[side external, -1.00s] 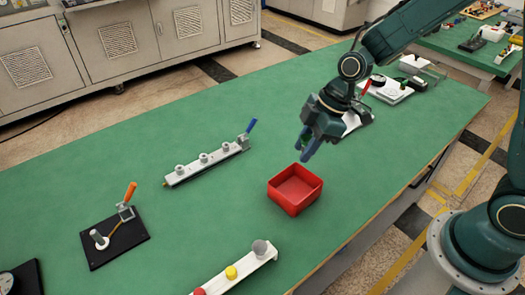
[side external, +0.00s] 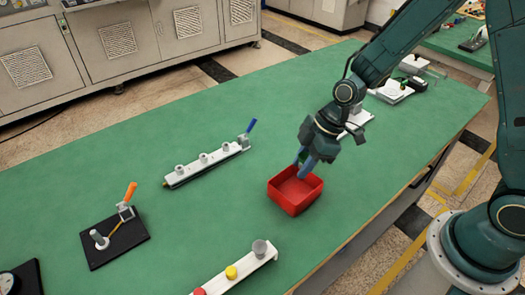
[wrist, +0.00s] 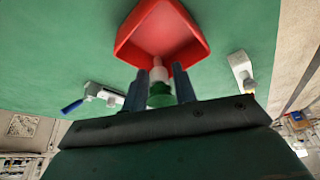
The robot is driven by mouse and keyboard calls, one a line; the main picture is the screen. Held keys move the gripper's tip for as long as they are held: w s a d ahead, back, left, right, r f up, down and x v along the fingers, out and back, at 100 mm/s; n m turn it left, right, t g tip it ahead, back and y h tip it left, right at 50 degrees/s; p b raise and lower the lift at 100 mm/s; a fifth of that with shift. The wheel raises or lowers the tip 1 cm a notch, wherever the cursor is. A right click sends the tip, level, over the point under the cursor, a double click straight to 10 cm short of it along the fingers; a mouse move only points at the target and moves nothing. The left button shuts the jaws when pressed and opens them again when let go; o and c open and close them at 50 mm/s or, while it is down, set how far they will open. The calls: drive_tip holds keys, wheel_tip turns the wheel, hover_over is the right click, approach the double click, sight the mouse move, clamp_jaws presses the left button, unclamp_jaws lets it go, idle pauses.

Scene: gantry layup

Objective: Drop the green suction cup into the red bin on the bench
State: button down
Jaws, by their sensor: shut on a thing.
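The red bin (side external: 290,203) sits on the green bench, and its open top fills the upper middle of the wrist view (wrist: 135,52). My gripper (side external: 303,165) is low over the bin's far side, with its fingers pointing down at the opening. In the wrist view my gripper (wrist: 160,80) is shut on the green suction cup (wrist: 161,96), which has a pale part at its end towards the bin. In the side view the cup is hidden by the fingers.
A white rail with grey knobs and a blue lever (side external: 205,165) lies left of the bin. A white strip with coloured cups (side external: 235,275) lies in front. A black plate with an orange-handled clamp (side external: 115,240) is at the left. White devices stand behind the gripper.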

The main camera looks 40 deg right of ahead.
drive_tip(key=c, duration=1)
unclamp_jaws()
drive_tip(key=shift+c, duration=0.2)
drive_tip(key=shift+r, duration=0.15)
drive_tip(key=v, duration=1.3)
drive_tip(key=shift+r, duration=0.2)
drive_tip(key=shift+s+d, duration=0.15)
drive_tip(key=s+d+r+m+t+h, duration=0.1)
drive_tip(key=s+d+r+m+h, duration=0.1)
drive_tip(key=s+r+m, duration=0.3)
drive_tip(key=s+d+r+m+t+h, duration=0.2)
drive_tip(key=s+r+m, duration=0.3)
drive_tip(key=s, duration=0.7)
drive_tip(key=d+m, duration=0.1)
drive_tip(key=m, duration=0.1)
drive_tip(key=shift+r+m+t, duration=0.2)
drive_tip(key=shift+m+t, duration=0.1)
